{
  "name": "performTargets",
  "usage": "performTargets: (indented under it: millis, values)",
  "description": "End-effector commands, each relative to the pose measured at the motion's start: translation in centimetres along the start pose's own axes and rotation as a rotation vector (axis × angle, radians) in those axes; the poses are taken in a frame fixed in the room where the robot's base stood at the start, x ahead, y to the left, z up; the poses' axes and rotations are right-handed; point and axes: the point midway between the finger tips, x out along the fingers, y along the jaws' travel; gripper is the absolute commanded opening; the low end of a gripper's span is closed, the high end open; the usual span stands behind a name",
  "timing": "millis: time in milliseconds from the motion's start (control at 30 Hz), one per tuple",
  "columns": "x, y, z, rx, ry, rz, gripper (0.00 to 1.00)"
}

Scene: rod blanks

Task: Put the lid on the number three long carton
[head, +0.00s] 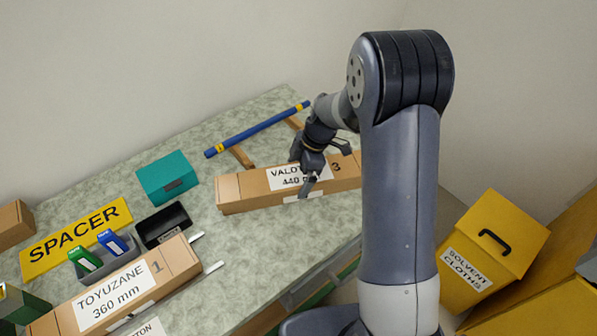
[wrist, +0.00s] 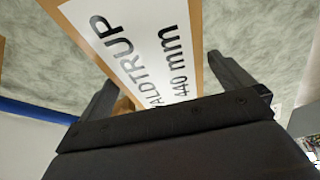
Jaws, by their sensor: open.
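The number three long carton (head: 240,190) is a long brown box at the back right of the bench. Its white label (head: 287,179) reads 440 mm, and a 3 shows to the label's right. In the wrist view the label (wrist: 145,45) reads "ALDTRUP 440 mm", on a brown face between my fingers. My gripper (head: 325,167) is open over the carton's middle, with one finger on each side of the labelled piece in the wrist view (wrist: 160,80). I cannot tell whether that piece is a separate lid or whether the fingers touch it. My arm hides the carton's right end.
A blue rod (head: 258,130) lies on wooden rests behind the carton. A teal box (head: 167,178), a black tray (head: 163,225) and a yellow SPACER sign (head: 77,237) stand left. Carton 1 (head: 180,260) lies in front. A yellow solvent-cloths bin (head: 490,245) stands right, off the bench.

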Motion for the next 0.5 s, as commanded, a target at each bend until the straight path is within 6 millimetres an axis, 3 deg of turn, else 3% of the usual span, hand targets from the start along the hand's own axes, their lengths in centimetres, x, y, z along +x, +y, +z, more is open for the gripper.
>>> performTargets:
  millis: [300,500]
  values:
    - [-6.8,0.1,0.1,-0.001,-0.002,0.008,1.00]
    - [-10.3,0.1,0.0,-0.001,-0.001,0.006,1.00]
